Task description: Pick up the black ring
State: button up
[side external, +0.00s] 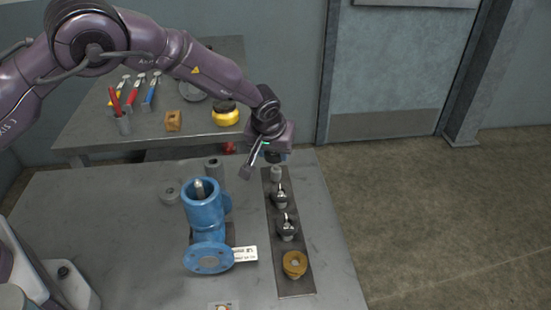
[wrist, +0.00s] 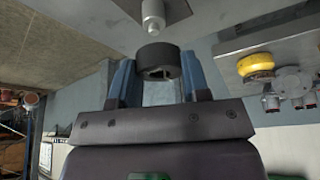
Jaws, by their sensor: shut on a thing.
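The black ring (wrist: 158,62) sits between the two blue-grey fingers of my gripper (wrist: 157,75) in the wrist view. The fingers are shut on it from both sides. In the side external view my gripper (side external: 263,158) is above the far end of a dark strip plate (side external: 291,287). The ring shows there only as a small dark shape (side external: 275,157), above a pale post (side external: 276,173). A gap seems to show between ring and post.
A back bench holds a yellow part (side external: 225,115) and several coloured-handled tools.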

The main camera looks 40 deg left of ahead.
jog(key=s+r+n+g, duration=0.2)
jog(key=s+r+n, duration=0.3)
jog(key=s+n, duration=0.2)
jog(key=s+d+r+n+g, duration=0.1)
jog(key=s+r+n+g, duration=0.2)
jog(key=s+r+n, duration=0.3)
jog(key=s+r+n+g+y, duration=0.1)
jog(key=s+r+n+g, duration=0.1)
jog(key=s+r+n, duration=0.3)
jog(key=shift+s+d+r+n, duration=0.2)
jog(key=shift+s+n, duration=0.7)
jog(key=shift+n, duration=0.3)
jog(key=shift+s+d+r+n, duration=0.1)
jog(key=shift+s+r+n, duration=0.05)
jog(key=shift+s+n, duration=0.9)
jog(key=shift+w+n+g, duration=0.2)
jog(key=shift+n+g, duration=0.05)
jog(key=shift+g, duration=0.05)
jog(key=shift+f, duration=0.1)
jog(key=shift+f, duration=2.25)
